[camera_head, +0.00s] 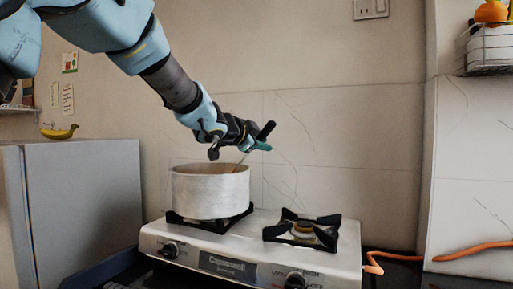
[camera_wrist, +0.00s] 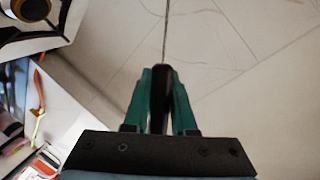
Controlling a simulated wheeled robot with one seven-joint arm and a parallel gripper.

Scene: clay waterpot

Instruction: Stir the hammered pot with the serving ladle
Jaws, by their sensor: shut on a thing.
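The hammered pot (camera_head: 210,192) is pale and round, and stands upright on the left burner of the stove. My gripper (camera_head: 259,145) is above and to the right of the pot's rim. It is shut on the dark handle of the serving ladle (camera_head: 266,131). The ladle's thin shaft slants down and left from the gripper toward the pot's opening; its bowl is hidden, apparently behind the pot wall. In the wrist view the ladle handle (camera_wrist: 159,95) sits between the green fingers, and its thin shaft runs up out of the picture.
The two-burner stove (camera_head: 250,243) has a free right burner (camera_head: 303,230). An orange hose (camera_head: 470,252) runs to the right. A grey fridge (camera_head: 85,205) with bananas (camera_head: 60,132) on top stands at left. A wire basket (camera_head: 489,48) hangs at upper right. The tiled wall is close behind.

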